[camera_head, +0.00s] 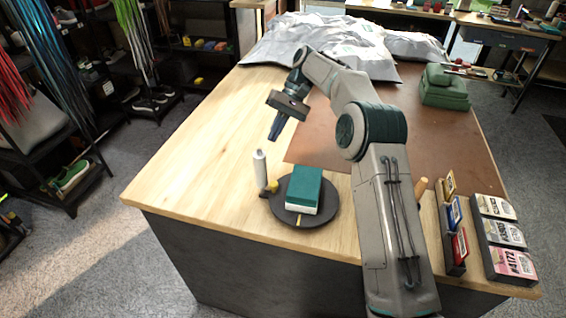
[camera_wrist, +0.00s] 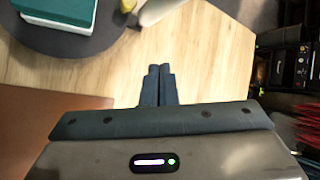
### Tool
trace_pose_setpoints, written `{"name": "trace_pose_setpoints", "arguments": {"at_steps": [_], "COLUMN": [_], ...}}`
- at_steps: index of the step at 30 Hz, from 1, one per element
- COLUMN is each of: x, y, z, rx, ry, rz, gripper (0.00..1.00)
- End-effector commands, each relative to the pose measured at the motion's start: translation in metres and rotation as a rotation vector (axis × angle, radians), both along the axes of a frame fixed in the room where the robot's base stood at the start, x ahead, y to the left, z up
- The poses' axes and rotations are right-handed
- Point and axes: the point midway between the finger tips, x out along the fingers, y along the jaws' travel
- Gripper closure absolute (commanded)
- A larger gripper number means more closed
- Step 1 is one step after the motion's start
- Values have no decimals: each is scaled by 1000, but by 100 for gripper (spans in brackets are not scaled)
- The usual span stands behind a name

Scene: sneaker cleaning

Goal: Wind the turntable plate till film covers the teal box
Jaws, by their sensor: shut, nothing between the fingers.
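The teal box (camera_head: 305,184), with a white lower part, sits on the dark round turntable plate (camera_head: 284,213) near the front edge of the table. No film can be made out on the box. A pale cylinder, perhaps the film roll (camera_head: 259,168), stands upright at the plate's back left, with a yellow part (camera_head: 270,188) beside it. My gripper (camera_head: 273,138) is shut and empty above the table, behind and apart from the plate. In the wrist view, the shut fingertips (camera_wrist: 159,70) point down at bare wood, and the teal box (camera_wrist: 62,12) and plate (camera_wrist: 60,40) are cut off at upper left.
A brown mat (camera_head: 440,140) covers the table's right part. Silvery bags (camera_head: 290,45) lie at the back, and a green folded stack (camera_head: 444,88) is at back right. Card holders (camera_head: 505,235) stand at front right. The left wooden part of the table is clear.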

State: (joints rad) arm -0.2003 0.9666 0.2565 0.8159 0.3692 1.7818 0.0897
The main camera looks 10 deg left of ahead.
Motion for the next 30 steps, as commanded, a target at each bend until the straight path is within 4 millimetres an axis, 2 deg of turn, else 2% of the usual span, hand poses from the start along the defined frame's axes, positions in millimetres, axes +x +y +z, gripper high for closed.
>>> {"name": "trace_pose_setpoints", "arguments": {"at_steps": [2,7,12,17,23,30], "x": [-14,-36,-51,-56,-64,-77], "y": [0,-18,-39,-47,-44,-36], "z": [10,22,30,31,10,-31], "rx": [-146,-391,-518,-558,-562,-562], "ry": [-5,-27,-40,-40,-37,-37], "rz": [-116,-411,-630,-714,-719,-717], "gripper": [100,100,100,100,100,100]}}
